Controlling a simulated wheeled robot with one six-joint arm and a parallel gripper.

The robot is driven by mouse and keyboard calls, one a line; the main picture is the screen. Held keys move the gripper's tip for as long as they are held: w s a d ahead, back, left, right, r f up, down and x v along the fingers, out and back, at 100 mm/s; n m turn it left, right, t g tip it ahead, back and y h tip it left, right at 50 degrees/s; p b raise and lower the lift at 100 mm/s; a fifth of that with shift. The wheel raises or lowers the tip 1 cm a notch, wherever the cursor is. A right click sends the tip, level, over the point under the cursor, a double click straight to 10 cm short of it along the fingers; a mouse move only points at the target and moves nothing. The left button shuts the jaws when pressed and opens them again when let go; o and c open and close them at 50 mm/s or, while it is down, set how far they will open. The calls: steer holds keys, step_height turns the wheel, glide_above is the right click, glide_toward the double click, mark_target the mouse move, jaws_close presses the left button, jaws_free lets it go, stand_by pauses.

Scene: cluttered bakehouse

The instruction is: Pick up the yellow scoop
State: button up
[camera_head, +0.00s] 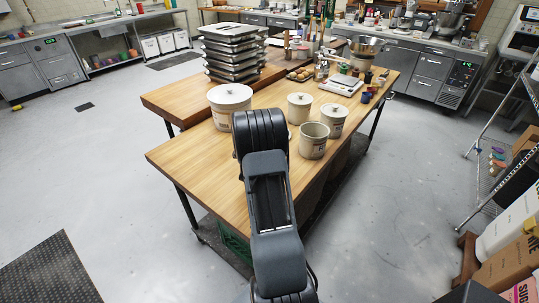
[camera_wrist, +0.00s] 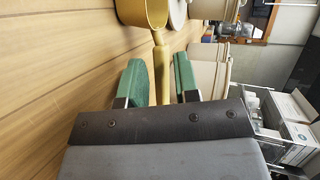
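The yellow scoop (camera_wrist: 159,52) shows at the top middle of the wrist view, its round bowl partly cut off by the frame edge. Its handle runs down between the two green fingertips of my gripper (camera_wrist: 161,78). The fingers are apart, one on each side of the handle, with narrow gaps; I see no clear grip on it. The handle's lower end is hidden behind my gripper's dark front plate. In the head view my arm hides the scoop and the fingers.
The wooden table (camera_head: 180,153) holds a large white tub (camera_head: 230,107), lidded crocks (camera_head: 299,107) (camera_head: 333,119) and an open crock (camera_head: 313,142) near my arm. Stacked trays (camera_head: 232,52) stand behind. The table's left front is clear. A wire rack (camera_head: 492,130) stands at right.

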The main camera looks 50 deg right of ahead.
steer(key=shift+p+x, duration=0.55)
steer(key=shift+x, duration=1.7)
steer(key=shift+a, duration=0.1)
steer(key=shift+c, duration=0.2)
jaws_close()
